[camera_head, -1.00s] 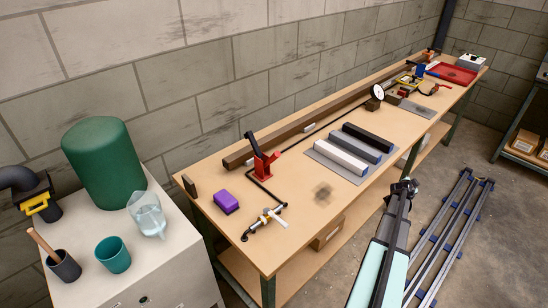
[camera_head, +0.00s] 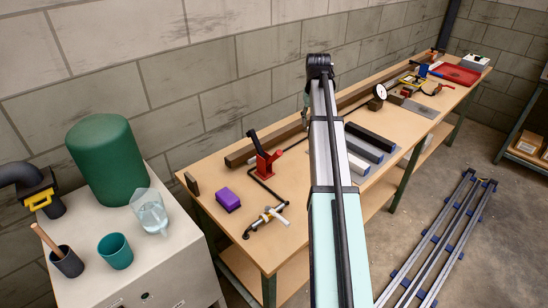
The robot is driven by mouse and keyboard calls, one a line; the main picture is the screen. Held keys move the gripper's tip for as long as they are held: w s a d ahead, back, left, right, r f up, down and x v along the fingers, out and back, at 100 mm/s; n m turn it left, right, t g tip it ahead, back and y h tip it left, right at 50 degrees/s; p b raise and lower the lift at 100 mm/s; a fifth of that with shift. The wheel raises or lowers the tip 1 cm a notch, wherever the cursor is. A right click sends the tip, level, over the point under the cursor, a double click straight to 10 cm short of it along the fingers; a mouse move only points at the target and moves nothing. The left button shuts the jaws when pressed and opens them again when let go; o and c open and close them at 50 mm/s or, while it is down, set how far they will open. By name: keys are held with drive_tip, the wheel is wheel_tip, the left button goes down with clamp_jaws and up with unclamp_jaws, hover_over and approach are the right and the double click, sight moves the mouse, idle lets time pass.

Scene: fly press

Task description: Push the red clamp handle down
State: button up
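A red clamp (camera_head: 266,163) stands on the wooden bench, left of my arm. Its black-tipped lever (camera_head: 253,140) points up and leans left, and a shorter red arm reaches up to the right. My arm rises across the middle of the view, with its elbow high above the bench. A small part that may be my wrist or gripper (camera_head: 306,114) shows beside the arm, above and to the right of the clamp. The arm hides most of it, and its fingers cannot be made out.
A purple block (camera_head: 228,200) and a tap wrench-like tool (camera_head: 267,220) lie in front of the clamp. Dark and white bars (camera_head: 370,138) lie right of my arm. A dial gauge (camera_head: 380,92) and red tray (camera_head: 456,75) are farther back. A wall runs behind the bench.

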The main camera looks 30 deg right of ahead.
sight(277, 156)
drive_tip(key=s+a+r+n+g+y, duration=0.1)
drive_tip(key=a+r+n, duration=0.2)
drive_tip(key=a, duration=0.4)
drive_tip(key=s+a+r+n+g+y, duration=0.1)
drive_tip(key=a+r+n, duration=0.25)
drive_tip(key=a, duration=0.35)
drive_tip(key=shift+m, duration=0.45)
drive_tip(key=f+p, duration=0.1)
drive_tip(key=f, duration=1)
drive_tip(key=a+f+p, duration=0.1)
drive_tip(key=f, duration=0.5)
drive_tip(key=shift+w+a+p, duration=0.1)
drive_tip(key=shift+w+p, duration=0.1)
drive_tip(key=shift+p, duration=0.1)
clamp_jaws()
